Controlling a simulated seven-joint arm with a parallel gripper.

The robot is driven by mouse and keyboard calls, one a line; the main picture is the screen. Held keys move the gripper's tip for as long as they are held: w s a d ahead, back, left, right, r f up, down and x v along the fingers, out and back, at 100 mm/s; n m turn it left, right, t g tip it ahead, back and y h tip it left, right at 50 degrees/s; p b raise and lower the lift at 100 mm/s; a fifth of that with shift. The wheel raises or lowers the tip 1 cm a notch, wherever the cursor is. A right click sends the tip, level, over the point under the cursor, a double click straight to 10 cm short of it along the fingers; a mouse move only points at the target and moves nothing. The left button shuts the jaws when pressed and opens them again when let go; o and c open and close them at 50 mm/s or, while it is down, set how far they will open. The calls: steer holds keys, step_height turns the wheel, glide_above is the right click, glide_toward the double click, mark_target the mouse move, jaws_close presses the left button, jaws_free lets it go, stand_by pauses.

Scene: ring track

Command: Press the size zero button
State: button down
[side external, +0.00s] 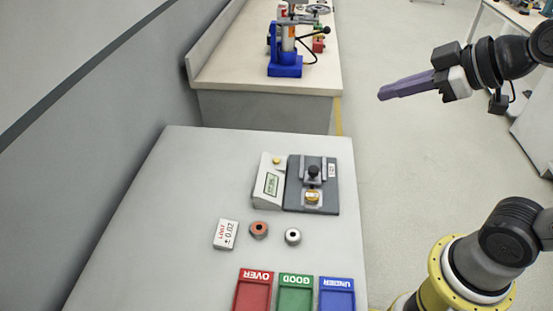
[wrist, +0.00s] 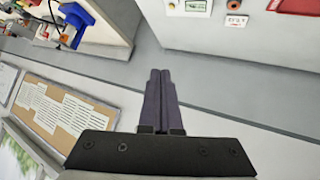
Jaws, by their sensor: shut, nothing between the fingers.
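A gauge station stands on the grey table. Its white display unit (side external: 269,184) has a small green screen, with a small yellow button (side external: 277,160) at its far end. No lettering is readable on this button. The dark gauge base (side external: 327,198) beside it carries a black-topped probe (side external: 313,172) and a yellow-orange piece (side external: 312,196). My gripper (side external: 382,95) is up in the air to the right of the station, apart from everything. Its purple fingers are together and empty, as the wrist view (wrist: 159,73) also shows.
A white tolerance card (side external: 226,234), an orange-red ring (side external: 259,230) and a grey ring (side external: 293,236) lie in front of the station. Red OVER (side external: 251,292), green GOOD (side external: 295,294) and blue UNDER (side external: 337,296) trays line the near edge. A blue press (side external: 286,58) stands on the far bench.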

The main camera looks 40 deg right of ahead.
steer(key=w+a+r+n+t, duration=0.1)
steer(key=w+r+n+t, duration=0.1)
steer(key=w, duration=0.9)
steer(key=g+h, duration=0.2)
steer(key=g, duration=0.1)
glide_above(276, 161)
step_height(276, 161, down, 20)
steer(key=shift+s+d+f+n, duration=0.2)
steer(key=shift+s+d+n, duration=0.1)
steer(key=shift+s+d, duration=0.1)
steer(key=shift+f, duration=4.4)
steer(key=shift+f, duration=0.2)
steer(key=shift+f, duration=0.2)
